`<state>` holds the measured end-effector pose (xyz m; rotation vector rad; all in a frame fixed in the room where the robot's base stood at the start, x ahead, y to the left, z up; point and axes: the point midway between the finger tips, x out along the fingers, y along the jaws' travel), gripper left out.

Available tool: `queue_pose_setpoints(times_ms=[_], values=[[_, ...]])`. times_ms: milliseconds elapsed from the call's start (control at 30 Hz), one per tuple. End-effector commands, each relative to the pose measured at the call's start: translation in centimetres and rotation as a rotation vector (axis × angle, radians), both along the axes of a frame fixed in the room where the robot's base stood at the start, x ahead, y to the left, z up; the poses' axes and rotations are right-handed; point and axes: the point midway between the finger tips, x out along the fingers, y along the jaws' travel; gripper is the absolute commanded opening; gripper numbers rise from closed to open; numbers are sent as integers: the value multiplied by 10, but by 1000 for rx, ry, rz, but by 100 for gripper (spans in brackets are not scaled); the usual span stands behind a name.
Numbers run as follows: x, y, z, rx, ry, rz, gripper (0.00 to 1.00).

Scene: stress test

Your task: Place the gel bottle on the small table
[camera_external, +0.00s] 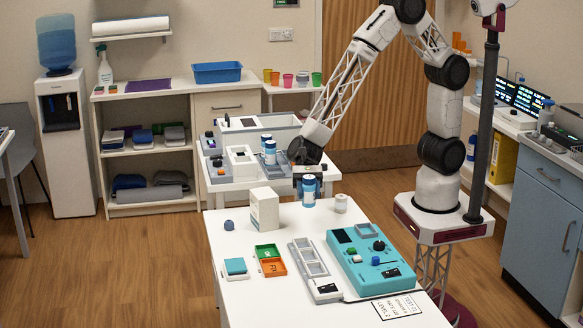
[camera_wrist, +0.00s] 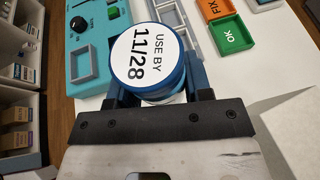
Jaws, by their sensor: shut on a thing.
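My gripper (camera_external: 309,178) points down over the front white table (camera_external: 225,250) and is shut on a blue-and-white bottle (camera_external: 309,196), which looks like the gel bottle. In the wrist view my gripper (camera_wrist: 158,92) has a finger on each side of the bottle, and its round lid (camera_wrist: 147,54) reads "USE BY 11/28". The bottle is upright; I cannot tell whether its base touches the table. Behind it stands a smaller white table (camera_external: 330,172) bearing devices and two similar blue-and-white bottles (camera_external: 270,153).
Nearer are green and orange trays (camera_external: 270,261), a grey rack (camera_external: 313,270) and a teal device (camera_external: 370,260). The table's left front is mostly clear.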

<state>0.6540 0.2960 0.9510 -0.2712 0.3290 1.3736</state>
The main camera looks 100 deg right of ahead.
Motion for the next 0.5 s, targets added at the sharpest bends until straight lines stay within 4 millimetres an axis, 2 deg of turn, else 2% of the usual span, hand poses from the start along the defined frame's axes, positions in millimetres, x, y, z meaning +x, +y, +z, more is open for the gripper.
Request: queue_pose_setpoints(times_ms=[500], values=[[19, 54, 11, 1, -4, -86, 19]])
